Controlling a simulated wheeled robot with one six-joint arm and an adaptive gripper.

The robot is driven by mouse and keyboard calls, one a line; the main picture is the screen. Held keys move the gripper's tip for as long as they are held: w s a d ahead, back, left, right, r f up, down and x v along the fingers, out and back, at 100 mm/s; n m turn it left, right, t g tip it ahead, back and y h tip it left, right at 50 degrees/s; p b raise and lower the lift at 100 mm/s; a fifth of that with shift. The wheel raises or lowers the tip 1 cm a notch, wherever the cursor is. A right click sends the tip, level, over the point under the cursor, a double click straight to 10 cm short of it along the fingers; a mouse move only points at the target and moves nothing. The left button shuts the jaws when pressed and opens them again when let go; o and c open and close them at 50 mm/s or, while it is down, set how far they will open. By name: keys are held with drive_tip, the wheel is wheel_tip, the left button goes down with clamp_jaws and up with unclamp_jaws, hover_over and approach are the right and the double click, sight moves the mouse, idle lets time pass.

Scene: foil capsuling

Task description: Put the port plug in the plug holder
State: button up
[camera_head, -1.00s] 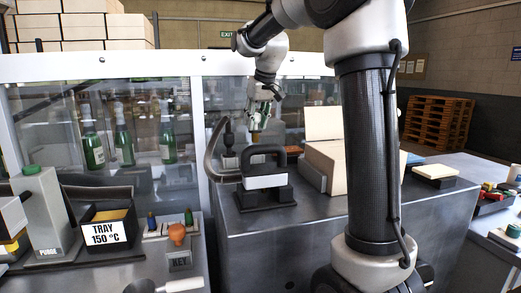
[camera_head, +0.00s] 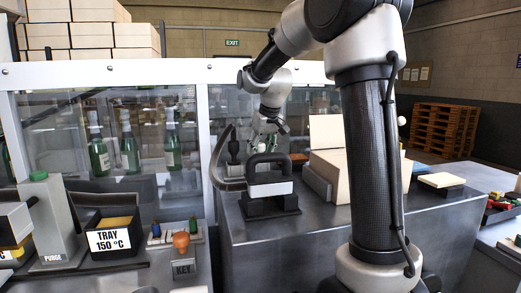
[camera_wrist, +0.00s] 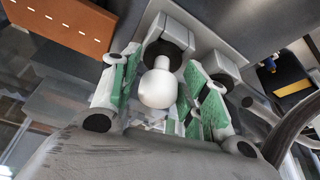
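My gripper (camera_head: 264,143) is behind the black handle, in front of the glass. The wrist view shows its green-padded fingers (camera_wrist: 160,95) on either side of a white ball-headed knob (camera_wrist: 157,89). The knob has a short stem and a dark round base; it may be the port plug. I cannot tell whether the pads press on it. A grey block with a blue and a green peg (camera_head: 175,233) stands at the lower left; I cannot tell whether it is the plug holder.
A black handle with a white block (camera_head: 268,189) stands on the metal bench (camera_head: 305,235). Pale boxes (camera_head: 328,165) are to its right. A curved dark pipe (camera_head: 216,170) runs nearby.

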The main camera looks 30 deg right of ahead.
drive_tip(key=shift+r, duration=0.1)
drive_tip(key=v, duration=1.2)
drive_tip(key=shift+r, duration=0.1)
